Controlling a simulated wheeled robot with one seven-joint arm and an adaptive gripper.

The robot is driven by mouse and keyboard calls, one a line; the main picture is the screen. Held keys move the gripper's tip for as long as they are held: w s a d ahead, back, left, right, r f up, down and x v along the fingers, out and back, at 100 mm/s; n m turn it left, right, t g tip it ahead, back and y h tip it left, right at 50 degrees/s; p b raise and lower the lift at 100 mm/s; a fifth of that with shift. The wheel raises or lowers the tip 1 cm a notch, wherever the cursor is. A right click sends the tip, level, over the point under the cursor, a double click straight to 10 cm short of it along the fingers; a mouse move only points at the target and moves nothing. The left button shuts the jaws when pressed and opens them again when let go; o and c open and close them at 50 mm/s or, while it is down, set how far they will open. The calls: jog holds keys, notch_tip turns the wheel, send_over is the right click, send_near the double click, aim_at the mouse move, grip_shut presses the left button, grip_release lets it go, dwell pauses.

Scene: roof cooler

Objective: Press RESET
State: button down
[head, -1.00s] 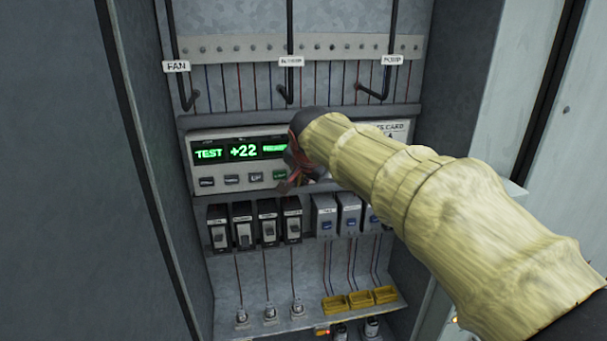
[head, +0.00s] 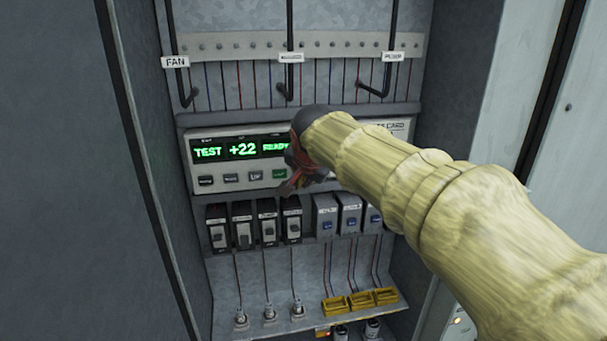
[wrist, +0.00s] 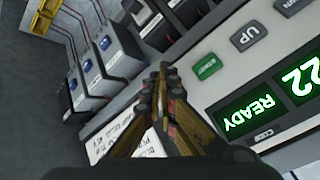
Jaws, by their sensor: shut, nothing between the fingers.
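The grey control panel (head: 215,187) has a green-lit display (head: 241,150) reading TEST, +22 and READY. Below the display is a row of dark buttons and a green button (head: 280,174). In the wrist view the green button (wrist: 207,67) sits beside the UP button (wrist: 248,36); its lettering is too small to read for sure. My gripper (head: 291,184) is in front of the panel, just right of the green button. In the wrist view my gripper (wrist: 160,74) is shut and empty, its tips apart from the green button in the picture. My arm hides the panel's right part.
Black breakers (head: 268,226) and grey-blue modules (head: 325,215) stand in a row under the panel. Yellow trays (head: 360,299) lie on the lower shelf. Black pipes with FAN (head: 175,62) and PUMP (head: 393,57) labels hang above. Cabinet walls close in both sides.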

jog(key=s+b, duration=0.1)
jog(key=s, duration=0.1)
jog(key=s+d+b, duration=0.1)
jog(key=s+b, duration=0.1)
jog(key=s, duration=0.1)
jog(key=shift+d, duration=0.1)
dwell(0.3)
jog(key=shift+w, duration=0.1)
dwell(0.4)
